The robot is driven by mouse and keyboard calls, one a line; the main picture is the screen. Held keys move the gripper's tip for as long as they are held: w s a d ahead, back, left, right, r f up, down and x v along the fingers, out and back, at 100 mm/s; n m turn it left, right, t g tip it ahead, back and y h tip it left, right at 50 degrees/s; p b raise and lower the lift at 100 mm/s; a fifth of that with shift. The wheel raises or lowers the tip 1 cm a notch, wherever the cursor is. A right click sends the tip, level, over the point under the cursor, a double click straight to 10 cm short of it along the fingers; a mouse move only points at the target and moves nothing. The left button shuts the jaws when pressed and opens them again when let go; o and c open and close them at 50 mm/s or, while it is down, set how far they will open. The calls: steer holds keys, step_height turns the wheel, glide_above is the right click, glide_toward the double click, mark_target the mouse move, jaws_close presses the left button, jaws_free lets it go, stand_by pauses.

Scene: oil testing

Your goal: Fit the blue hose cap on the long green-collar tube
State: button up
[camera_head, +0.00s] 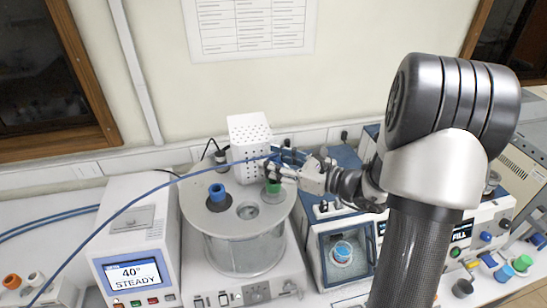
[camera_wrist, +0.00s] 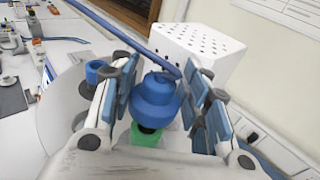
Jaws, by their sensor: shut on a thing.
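My gripper (camera_head: 276,168) is shut on the blue hose cap (camera_wrist: 157,100), which sits between the finger pads in the wrist view. A blue hose (camera_head: 150,190) runs from the cap area off to the left. The green collar (camera_head: 272,187) of a tube stands in the lid of the round bath, just below my gripper. In the wrist view the green collar (camera_wrist: 146,136) is directly under the cap; I cannot tell if they touch. The tube's lower part is hidden in the bath.
A blue cap on a dark collar (camera_head: 217,193) stands at the lid's left, beside an open hole (camera_head: 247,211). A white perforated box (camera_head: 249,140) rises behind. A display unit (camera_head: 135,275) reads 40° STEADY. A blue-framed chamber (camera_head: 343,252) stands right of the bath.

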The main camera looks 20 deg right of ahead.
mark_target(275, 181)
steer(key=shift+f+b, duration=1.15)
steer(key=shift+f, duration=0.75)
steer(key=shift+c, duration=0.2)
steer(key=shift+f+b, duration=0.55)
steer(key=shift+b, duration=0.1)
steer(key=o, duration=0.7)
steer(key=p+v, duration=0.1)
steer(key=v, duration=1)
stand_by(0.6)
